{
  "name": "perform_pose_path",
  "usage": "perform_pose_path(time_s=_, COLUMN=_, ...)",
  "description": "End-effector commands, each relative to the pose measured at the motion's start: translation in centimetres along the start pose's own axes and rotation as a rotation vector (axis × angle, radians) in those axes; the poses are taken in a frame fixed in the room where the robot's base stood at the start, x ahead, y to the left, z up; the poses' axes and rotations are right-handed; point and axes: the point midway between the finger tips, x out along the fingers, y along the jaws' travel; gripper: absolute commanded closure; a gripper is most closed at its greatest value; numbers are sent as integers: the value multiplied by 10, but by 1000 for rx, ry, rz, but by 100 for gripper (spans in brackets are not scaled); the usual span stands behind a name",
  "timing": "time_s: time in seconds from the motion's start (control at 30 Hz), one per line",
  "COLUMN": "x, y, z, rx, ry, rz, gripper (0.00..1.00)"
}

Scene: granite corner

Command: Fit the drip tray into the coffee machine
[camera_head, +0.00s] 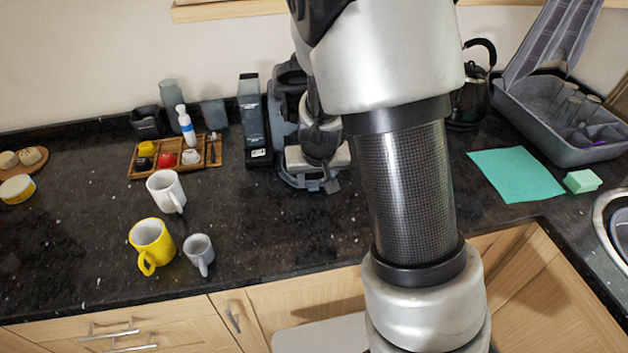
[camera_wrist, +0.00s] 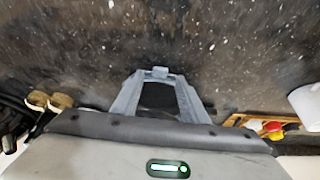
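The grey coffee machine (camera_head: 283,108) stands against the back wall, partly hidden behind my arm. A rounded grey base part (camera_head: 298,181) shows at its foot. My gripper (camera_head: 328,184) points down in front of the machine, close to this base. I cannot pick out the drip tray with certainty in either view.
Left of the machine stand a tall dark container (camera_head: 250,115) and a wooden capsule tray (camera_head: 137,173). A white mug (camera_head: 164,190), yellow mug (camera_head: 150,240) and grey cup (camera_head: 198,250) stand in front. A kettle (camera_head: 470,100) and dish rack (camera_head: 560,140) are right.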

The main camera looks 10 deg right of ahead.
Motion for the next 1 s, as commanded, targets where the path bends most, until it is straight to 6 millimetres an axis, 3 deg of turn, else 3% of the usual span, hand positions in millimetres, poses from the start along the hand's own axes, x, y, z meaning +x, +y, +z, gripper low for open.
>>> perform_pose_path(time_s=0.03, x=-17, y=-2, z=-3, rx=-4, ry=4, rz=-2, gripper=60)
perform_pose_path(time_s=0.2, x=-54, y=-2, z=-2, rx=-3, ry=3, rz=-2, gripper=60)
perform_pose_path(time_s=0.57, x=-95, y=-2, z=0, rx=5, ry=0, rz=-16, gripper=60)
perform_pose_path(time_s=0.67, x=-117, y=-5, z=2, rx=19, ry=-3, rz=-60, gripper=60)
perform_pose_path(time_s=0.87, x=-200, y=-10, z=19, rx=15, ry=7, rz=-170, gripper=60)
perform_pose_path(time_s=1.0, x=-258, y=-3, z=41, rx=-17, ry=32, rz=-185, gripper=60)
